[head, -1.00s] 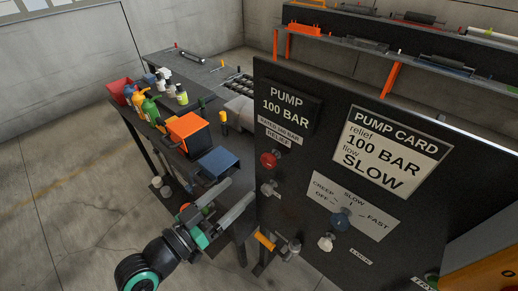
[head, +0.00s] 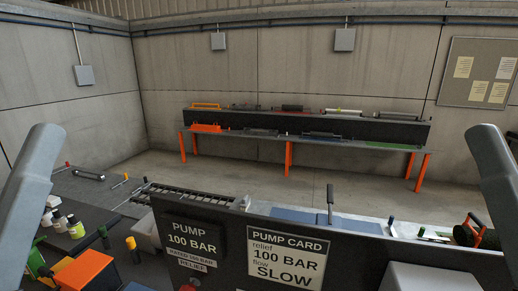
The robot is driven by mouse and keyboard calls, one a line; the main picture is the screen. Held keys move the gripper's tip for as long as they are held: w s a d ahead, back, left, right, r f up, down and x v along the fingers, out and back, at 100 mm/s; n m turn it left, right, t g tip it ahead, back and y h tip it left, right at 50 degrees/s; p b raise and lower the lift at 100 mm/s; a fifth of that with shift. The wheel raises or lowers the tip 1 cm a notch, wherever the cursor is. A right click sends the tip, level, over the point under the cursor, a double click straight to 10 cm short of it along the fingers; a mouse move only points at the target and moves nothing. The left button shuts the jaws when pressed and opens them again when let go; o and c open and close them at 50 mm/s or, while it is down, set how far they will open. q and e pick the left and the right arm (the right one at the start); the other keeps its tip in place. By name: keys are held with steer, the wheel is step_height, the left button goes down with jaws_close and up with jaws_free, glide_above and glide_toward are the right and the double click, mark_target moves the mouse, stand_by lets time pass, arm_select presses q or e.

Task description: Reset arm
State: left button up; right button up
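A grey link of my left arm (head: 28,200) rises at the left edge of the head view. A grey link of my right arm (head: 500,185) rises at the right edge. Both run out of the picture, and neither gripper shows. The dark pump panel (head: 350,275) stands low in the middle, cut off by the lower edge. It carries the "PUMP 100 BAR" sign (head: 195,238) and the white pump card (head: 288,258) reading relief 100 BAR, flow SLOW.
A long rack with orange legs (head: 289,160) stands by the back wall, holding several tools. A side bench at left holds bottles (head: 75,227) and an orange box (head: 87,271). Open floor lies before the rack.

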arm_select(q)
step_height(320, 180, up, 22)
steer(key=p, duration=1.9)
steer(key=shift+f, duration=0.15)
steer(key=shift+w, duration=0.1)
stand_by(0.6)
step_height(320, 180, down, 37)
steer(key=b, duration=3.7)
steer(key=shift+f, duration=0.15)
steer(key=shift+c, duration=0.4)
